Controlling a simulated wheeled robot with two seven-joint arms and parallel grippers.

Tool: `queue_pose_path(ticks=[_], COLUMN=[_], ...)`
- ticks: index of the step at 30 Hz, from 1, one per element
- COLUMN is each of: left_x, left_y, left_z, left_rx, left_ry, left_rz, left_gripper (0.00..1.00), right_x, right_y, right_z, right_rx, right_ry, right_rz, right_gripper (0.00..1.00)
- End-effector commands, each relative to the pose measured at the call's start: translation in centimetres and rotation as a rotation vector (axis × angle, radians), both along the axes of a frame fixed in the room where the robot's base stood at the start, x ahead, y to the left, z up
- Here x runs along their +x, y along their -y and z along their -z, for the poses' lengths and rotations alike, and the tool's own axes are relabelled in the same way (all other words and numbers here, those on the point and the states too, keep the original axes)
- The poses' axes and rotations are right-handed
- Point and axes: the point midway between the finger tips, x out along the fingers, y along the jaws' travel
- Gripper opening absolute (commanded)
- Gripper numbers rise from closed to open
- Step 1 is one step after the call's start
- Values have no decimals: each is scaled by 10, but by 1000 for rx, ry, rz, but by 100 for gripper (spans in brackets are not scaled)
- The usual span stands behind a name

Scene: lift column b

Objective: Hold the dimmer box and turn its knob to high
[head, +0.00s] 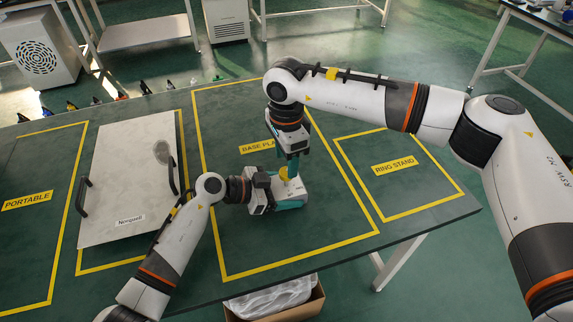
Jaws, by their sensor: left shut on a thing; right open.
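The dimmer box (299,189), a small pale grey box, is on the dark table inside the yellow outline labelled as the base plate area. My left gripper (284,196) comes in from the left and is shut on the box. A yellow part, seemingly the knob (284,173), shows on top of the box. My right gripper (290,172) points down from above with its fingers at the knob. It is open, and I cannot tell whether its fingers touch the knob. The knob's setting and any markings are too small or hidden.
A grey board (127,190) with black handles and a "Norquell" label lies left of the box. Empty outlined areas are marked by a "PORTABLE" label (27,200) and a "RING STAND" label (395,166). Small bottles line the back left edge. A cardboard carton (272,310) stands below the front edge.

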Motion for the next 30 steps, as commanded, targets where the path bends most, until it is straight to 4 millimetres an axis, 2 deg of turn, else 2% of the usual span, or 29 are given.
queue_pose_path(ticks=[1,6,12,18,27,28,30], left_x=[0,0,0,0,0,0,0], left_y=[0,0,0,0,0,0,0], left_z=[1,1,1,1,0,0,0], left_rx=[1,1,1,1,0,0,0], left_ry=[-2,-2,-2,-1,0,0,0], left_rz=[1,1,1,1,1,1,1], left_gripper=[43,43,43,43,43,74,86], right_x=[1,1,0,0,0,0,0], right_y=[0,0,0,0,0,0,0], right_z=[-13,-49,-79,-88,-88,-88,-88], right_rx=[2,1,-1,0,0,0,0], right_ry=[5,4,3,1,0,0,0], right_rz=[0,-1,0,0,0,0,0], right_gripper=[52,52,52,52,52,52,52])
